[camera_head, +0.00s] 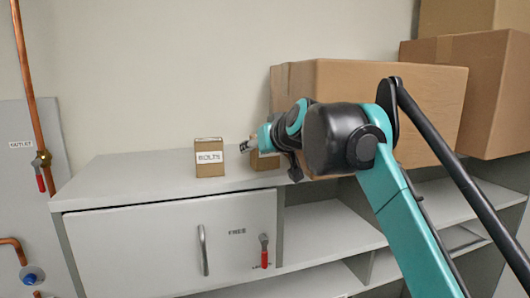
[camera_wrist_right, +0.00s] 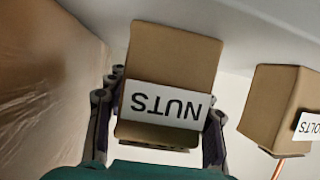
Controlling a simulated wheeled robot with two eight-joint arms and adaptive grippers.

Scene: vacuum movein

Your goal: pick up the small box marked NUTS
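The small box marked NUTS (camera_wrist_right: 170,52) is a brown carton with a white label, upside down in the right wrist view. In the head view, only a small part of a brown box (camera_head: 264,162) shows on the cabinet top, mostly hidden by my right gripper (camera_head: 270,160). In the wrist view, the two dark fingers of my right gripper (camera_wrist_right: 160,125) are on either side of the NUTS box, very near its sides. The box sits slightly turned between them, and a firm hold is not visible. My left gripper is not in view.
A small box marked BOLTS (camera_head: 209,170) stands to the left on the grey cabinet top (camera_head: 130,172); it also shows in the wrist view (camera_wrist_right: 275,105). A large carton (camera_head: 400,95) stands close behind my right arm. More cartons (camera_head: 500,95) are at the right.

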